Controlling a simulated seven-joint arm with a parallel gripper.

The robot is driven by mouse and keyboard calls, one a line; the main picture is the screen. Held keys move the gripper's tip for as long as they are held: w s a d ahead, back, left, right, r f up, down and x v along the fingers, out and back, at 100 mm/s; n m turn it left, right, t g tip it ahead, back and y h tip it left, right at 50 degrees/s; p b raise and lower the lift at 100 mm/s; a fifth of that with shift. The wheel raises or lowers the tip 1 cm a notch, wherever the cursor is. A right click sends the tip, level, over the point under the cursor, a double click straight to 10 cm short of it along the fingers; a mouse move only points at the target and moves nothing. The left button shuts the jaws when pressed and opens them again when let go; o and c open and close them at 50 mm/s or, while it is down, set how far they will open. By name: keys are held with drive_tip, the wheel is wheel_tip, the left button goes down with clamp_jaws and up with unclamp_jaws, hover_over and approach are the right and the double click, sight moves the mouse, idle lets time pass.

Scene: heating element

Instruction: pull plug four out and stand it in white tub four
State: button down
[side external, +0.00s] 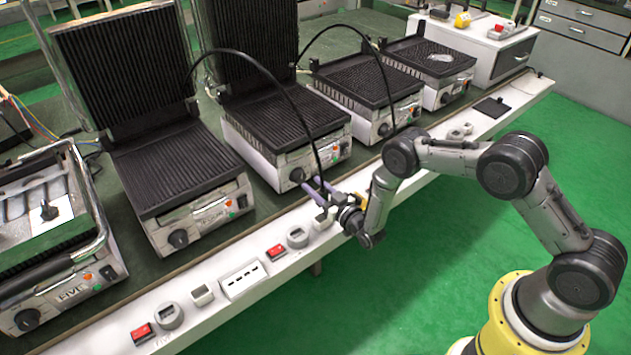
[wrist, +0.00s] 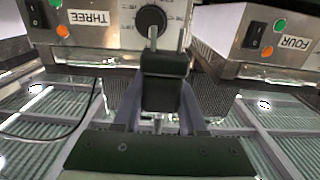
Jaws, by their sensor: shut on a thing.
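My gripper (side external: 317,188), with its purple fingers, is shut on a black plug, above the white ledge in front of the grills. In the wrist view my gripper (wrist: 161,96) has a finger on each side of the black plug (wrist: 163,66). Two metal prongs stick out of the plug toward the top of that picture, bare and clear of any socket. In the side view the plug is mostly hidden by the fingers, and a black cable (side external: 290,97) arcs down to it. A small white tub-like block (side external: 323,218) sits on the ledge just below my gripper; its number cannot be read.
Grills stand behind the ledge; the wrist view shows labels THREE (wrist: 88,17) and FOUR (wrist: 296,43), upside down. The green floor in front is clear.

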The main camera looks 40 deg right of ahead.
drive_tip(key=shift+f, duration=1.45)
drive_tip(key=shift+f, duration=2.3)
idle(0.4)
drive_tip(key=shift+c, duration=1.9)
unclamp_jaws()
drive_tip(key=s, duration=1.3)
drive_tip(key=shift+s, duration=0.4)
